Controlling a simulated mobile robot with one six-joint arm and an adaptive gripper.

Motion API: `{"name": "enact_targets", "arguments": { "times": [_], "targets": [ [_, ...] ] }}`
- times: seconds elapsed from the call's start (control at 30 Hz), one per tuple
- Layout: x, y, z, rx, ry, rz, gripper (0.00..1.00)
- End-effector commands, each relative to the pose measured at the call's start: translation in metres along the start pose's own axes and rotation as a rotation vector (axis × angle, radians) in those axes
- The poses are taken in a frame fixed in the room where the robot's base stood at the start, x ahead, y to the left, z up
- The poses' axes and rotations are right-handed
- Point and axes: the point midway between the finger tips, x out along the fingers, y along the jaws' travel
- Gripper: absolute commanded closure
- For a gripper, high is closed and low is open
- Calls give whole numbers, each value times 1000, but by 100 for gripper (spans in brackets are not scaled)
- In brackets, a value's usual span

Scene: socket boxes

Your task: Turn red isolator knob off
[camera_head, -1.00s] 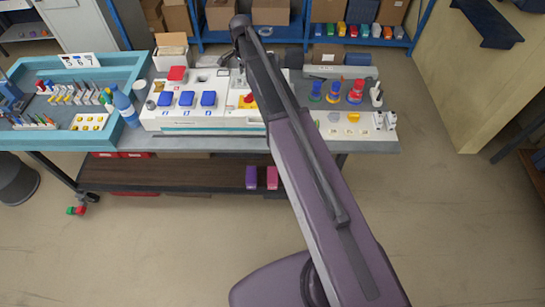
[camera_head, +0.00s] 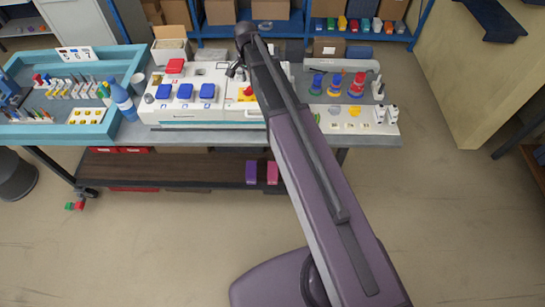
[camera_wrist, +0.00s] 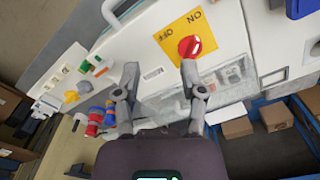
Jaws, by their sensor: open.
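The red isolator knob (camera_wrist: 189,46) sits on a yellow plate (camera_wrist: 175,38) marked ON and OFF, on a white panel. In the wrist view the ON mark is above the knob and the OFF mark is to its upper left. I cannot tell clearly which mark the knob points to. The red knob (camera_head: 248,91) also shows in the head view, partly beside my arm. My gripper (camera_wrist: 160,68) is open and empty, with its fingers apart. Its right fingertip appears just below the knob, and the knob is not between the fingers. In the head view my gripper (camera_head: 236,70) is above the panel.
Blue-lidded sockets (camera_head: 185,92) and a red-lidded one (camera_head: 175,66) are left of the knob. Coloured round plugs (camera_head: 335,84) stand to the right. A teal tray (camera_head: 60,133) and a blue bottle (camera_head: 123,101) are at the left. Shelves with boxes stand behind.

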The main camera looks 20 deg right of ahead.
Motion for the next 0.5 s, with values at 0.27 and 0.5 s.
{"name": "enact_targets", "arguments": {
  "times": [0.27, 0.5],
  "targets": [
    [25, 29, 24, -127, 0, 0, 47],
    [42, 51, 42, -235, 0, 0, 47]
  ]
}}
